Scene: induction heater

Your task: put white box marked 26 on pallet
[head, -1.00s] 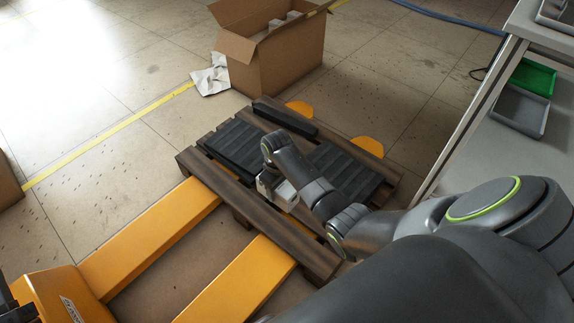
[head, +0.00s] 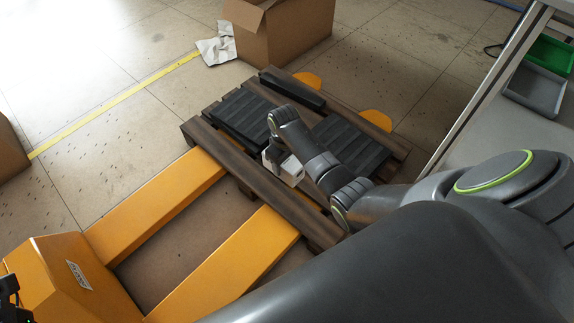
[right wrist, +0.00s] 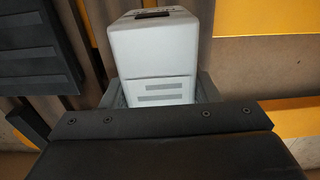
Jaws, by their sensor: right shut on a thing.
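A small white box (head: 291,171) hangs below the end of my right arm in the head view, above the near plank of the wooden pallet (head: 258,180). In the right wrist view the white box (right wrist: 155,45) sits between the two fingers of my right gripper (right wrist: 158,88), which is shut on it. The box has a dark slot on top and grey label strips; no number 26 is legible. The pallet bears black ribbed slabs (head: 345,145). A dark part at the left edge may be my left gripper (head: 9,292); its fingers are not clear.
A yellow pallet jack (head: 60,270) has its forks under the pallet. An open cardboard box (head: 285,35) stands behind it, with crumpled paper (head: 217,45) alongside. A bench with green (head: 548,55) and grey trays (head: 535,88) is at right. Floor at left is mostly clear.

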